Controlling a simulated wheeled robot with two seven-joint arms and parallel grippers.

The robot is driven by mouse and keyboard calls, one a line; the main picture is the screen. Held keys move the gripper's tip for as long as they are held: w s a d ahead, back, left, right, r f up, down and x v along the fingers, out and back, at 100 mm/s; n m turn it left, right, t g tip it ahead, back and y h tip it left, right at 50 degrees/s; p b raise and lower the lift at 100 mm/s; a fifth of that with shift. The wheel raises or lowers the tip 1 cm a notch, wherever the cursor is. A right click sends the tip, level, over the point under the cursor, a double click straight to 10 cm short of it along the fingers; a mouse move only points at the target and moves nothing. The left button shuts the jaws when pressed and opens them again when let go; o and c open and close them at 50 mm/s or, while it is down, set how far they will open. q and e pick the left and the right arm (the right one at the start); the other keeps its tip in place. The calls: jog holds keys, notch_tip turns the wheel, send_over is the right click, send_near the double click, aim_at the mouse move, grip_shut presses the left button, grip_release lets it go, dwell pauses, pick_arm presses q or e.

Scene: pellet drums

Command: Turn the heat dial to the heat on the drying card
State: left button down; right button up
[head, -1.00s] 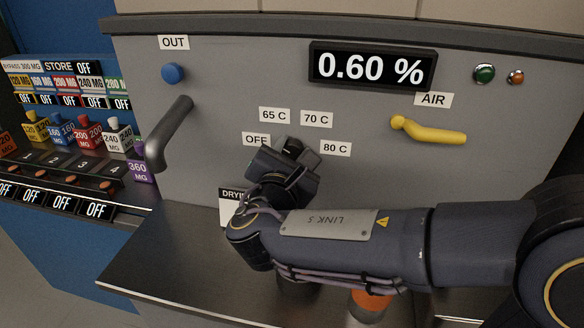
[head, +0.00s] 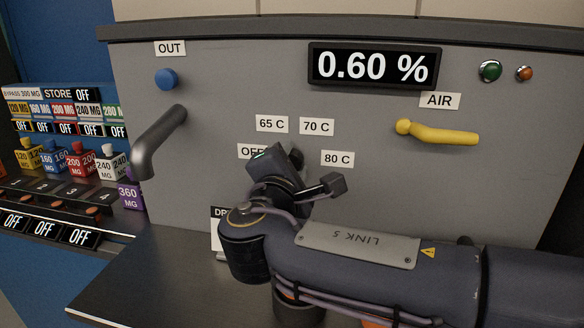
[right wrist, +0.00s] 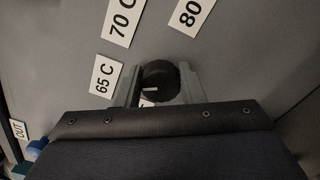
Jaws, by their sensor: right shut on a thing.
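The black heat dial (right wrist: 158,82) is on the grey panel, between the two fingers of my right gripper (right wrist: 159,86) in the right wrist view. The gripper is shut on it. A short white mark shows on the dial's face; I cannot tell surely which label it points at. The 65 C (head: 272,124), 70 C (head: 317,127), 80 C (head: 337,158) and partly covered OFF (head: 250,151) labels surround it. In the head view my right gripper (head: 287,161) hides most of the dial. The drying card (head: 217,238) is mostly behind my right arm; its heat is unreadable. My left gripper is out of view.
A yellow AIR lever (head: 438,132) is right of the dial, below a display (head: 374,67) reading 0.60 %. A blue OUT knob (head: 166,79) and a grey spout (head: 158,142) are on the left. The steel ledge (head: 150,270) is clear at left.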

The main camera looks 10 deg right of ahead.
dwell(0.3)
jog(key=o, duration=1)
jog(key=shift+s, duration=0.1)
jog(key=v, duration=0.7)
jog(key=shift+s+a, duration=0.15)
jog(key=shift+s, duration=0.2)
